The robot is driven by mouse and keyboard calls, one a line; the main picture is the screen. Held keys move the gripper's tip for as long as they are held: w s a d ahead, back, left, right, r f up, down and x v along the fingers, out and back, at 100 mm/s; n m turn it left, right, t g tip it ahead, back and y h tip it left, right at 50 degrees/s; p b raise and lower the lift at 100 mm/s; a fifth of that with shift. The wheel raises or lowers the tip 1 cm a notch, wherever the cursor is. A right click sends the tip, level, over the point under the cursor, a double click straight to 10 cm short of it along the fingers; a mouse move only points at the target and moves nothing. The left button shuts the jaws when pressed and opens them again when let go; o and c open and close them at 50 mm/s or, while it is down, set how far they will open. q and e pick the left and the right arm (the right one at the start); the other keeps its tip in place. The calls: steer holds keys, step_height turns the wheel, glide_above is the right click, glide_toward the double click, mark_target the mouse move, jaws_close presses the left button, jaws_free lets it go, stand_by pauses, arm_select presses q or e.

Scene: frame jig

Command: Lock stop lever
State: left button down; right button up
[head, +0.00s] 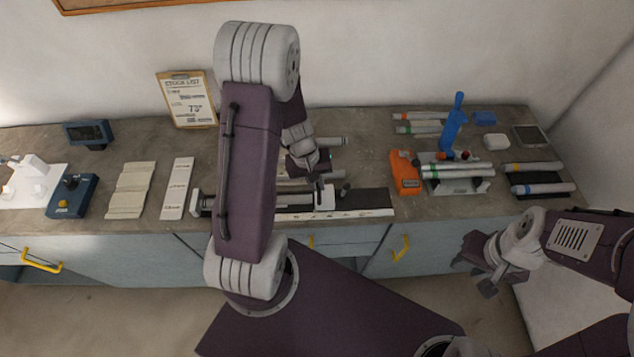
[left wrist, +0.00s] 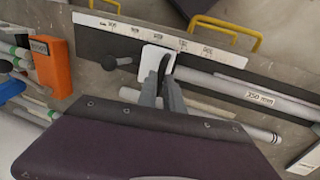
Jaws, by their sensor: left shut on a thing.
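The white stop block (head: 325,198) sits on the measuring jig, behind the marked ruler strip (head: 350,214). It also shows in the left wrist view (left wrist: 151,55), with the dark curved stop lever (left wrist: 163,66) at its edge. My left gripper (head: 319,178) reaches down over the stop; in the left wrist view its fingertips (left wrist: 166,82) are closed together at the lever. The fingers partly hide the lever, so its exact angle is unclear. My right gripper (head: 476,275) hangs empty before the counter, fingers apart.
A tube labelled 350 mm (left wrist: 255,97) lies along the jig. An orange box (head: 405,172) and a fixture with a blue upright tool (head: 453,122) stand to the right. Pale strips (head: 177,188) lie to the left. Yellow drawer handles (head: 401,248) project from the counter front.

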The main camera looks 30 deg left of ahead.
stand_by(0.7)
arm_select(q)
steer(key=shift+s+a+b, duration=0.15)
steer(key=shift+a+b, duration=0.15)
steer(key=shift+b, duration=0.1)
steer(key=c, duration=1.5)
jaws_free()
steer(key=shift+a, duration=0.1)
steer(key=r, duration=0.3)
steer(key=a+r, duration=0.1)
steer(key=r, duration=0.4)
steer(key=shift+s+a+r+p, duration=0.25)
steer(key=shift+s+r+p, duration=0.15)
